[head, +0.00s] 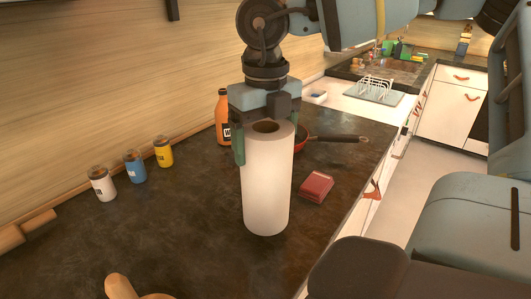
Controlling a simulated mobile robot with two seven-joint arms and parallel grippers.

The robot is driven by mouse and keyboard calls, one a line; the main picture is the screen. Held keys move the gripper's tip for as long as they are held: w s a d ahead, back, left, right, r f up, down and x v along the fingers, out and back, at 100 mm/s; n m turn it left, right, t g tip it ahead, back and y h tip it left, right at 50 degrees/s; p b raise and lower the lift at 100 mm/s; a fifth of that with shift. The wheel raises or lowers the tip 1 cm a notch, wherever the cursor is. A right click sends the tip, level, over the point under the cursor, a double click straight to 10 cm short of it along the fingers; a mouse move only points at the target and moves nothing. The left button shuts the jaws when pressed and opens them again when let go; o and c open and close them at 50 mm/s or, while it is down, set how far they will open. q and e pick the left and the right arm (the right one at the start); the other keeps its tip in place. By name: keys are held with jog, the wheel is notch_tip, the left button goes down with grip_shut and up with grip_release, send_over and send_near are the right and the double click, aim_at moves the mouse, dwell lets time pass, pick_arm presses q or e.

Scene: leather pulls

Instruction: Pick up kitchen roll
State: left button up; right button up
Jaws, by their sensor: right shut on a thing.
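The kitchen roll (268,190) is a tall white cylinder with a brown core hole at its top. It is upright over the dark worktop, and I cannot tell if its base touches the surface. My right gripper (264,132) comes down from above and is shut on the top of the kitchen roll. A green finger shows on the left side of the roll; the other finger is mostly hidden. My left gripper is not in view.
An orange bottle (223,125) and a red pan (335,139) stand behind the roll. A red box (316,186) lies to its right. White (102,185), blue (135,168) and yellow (164,153) jars stand at the left. The worktop (190,230) left of the roll is clear.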

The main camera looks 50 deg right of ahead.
notch_tip(320, 180, up, 6)
jog(key=shift+r, duration=0.15)
jog(key=shift+s, duration=0.1)
dwell(0.4)
